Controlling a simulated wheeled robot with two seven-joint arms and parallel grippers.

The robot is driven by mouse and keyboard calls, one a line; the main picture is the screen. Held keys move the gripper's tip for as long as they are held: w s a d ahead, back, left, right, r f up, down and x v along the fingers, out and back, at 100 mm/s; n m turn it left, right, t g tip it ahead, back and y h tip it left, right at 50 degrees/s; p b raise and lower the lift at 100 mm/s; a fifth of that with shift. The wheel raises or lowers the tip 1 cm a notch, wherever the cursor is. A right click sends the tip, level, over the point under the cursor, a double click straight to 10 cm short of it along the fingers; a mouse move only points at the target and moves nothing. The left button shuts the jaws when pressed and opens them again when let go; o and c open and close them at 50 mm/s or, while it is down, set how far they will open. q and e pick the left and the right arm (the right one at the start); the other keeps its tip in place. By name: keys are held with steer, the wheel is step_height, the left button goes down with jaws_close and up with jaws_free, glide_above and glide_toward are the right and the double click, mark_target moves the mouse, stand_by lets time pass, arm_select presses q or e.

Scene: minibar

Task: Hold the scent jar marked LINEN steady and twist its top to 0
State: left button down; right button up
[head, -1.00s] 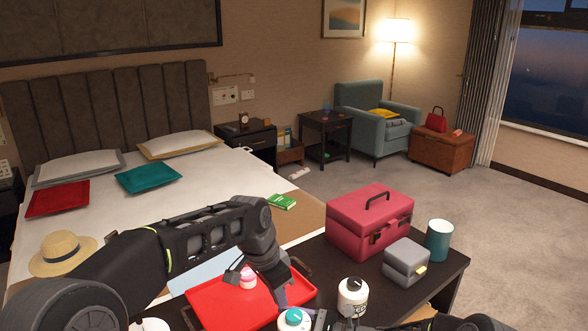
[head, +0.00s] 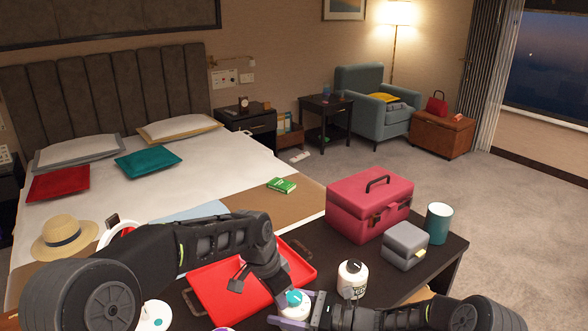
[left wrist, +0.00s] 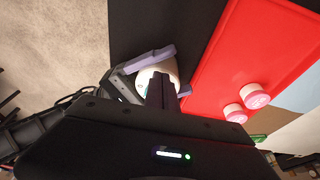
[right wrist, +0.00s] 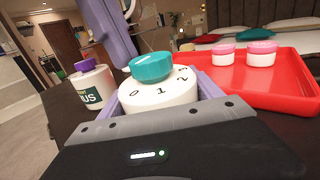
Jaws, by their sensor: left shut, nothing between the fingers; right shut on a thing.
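A white jar with a teal top (head: 293,298) stands on the dark table in front of the red tray. Its label is hidden, so I cannot read its name. In the right wrist view the jar (right wrist: 160,96) shows digits, including 1 and 2, around its teal knob (right wrist: 152,67); the setting is unclear. My right gripper (head: 290,318) is shut on the jar's body, with purple fingers on both sides (left wrist: 152,58). My left gripper (right wrist: 122,40) is shut and empty, pointing down close beside the teal knob; I cannot tell whether it touches.
A jar with a black top (head: 352,279) stands to the right, and a purple-topped jar labelled "...US" (right wrist: 95,92) is close by. Pink-topped jars (right wrist: 223,55) sit on the red tray (head: 215,285). A red case (head: 370,208), grey box (head: 405,246) and teal cup (head: 439,222) fill the table's far right.

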arm_select(q)
steer(key=shift+w+d, duration=0.15)
steer(key=shift+d, duration=0.05)
stand_by(0.7)
steer(key=shift+w, duration=0.25)
stand_by(0.4)
steer(key=shift+a, duration=0.15)
steer(key=shift+s+a, duration=0.25)
steer(key=shift+a, duration=0.05)
steer(key=shift+r, duration=0.1)
steer(key=v, duration=0.3)
steer(key=d+v, duration=0.1)
steer(key=v, duration=0.1)
steer(key=shift+w+r, duration=0.3)
steer(key=shift+r, duration=0.1)
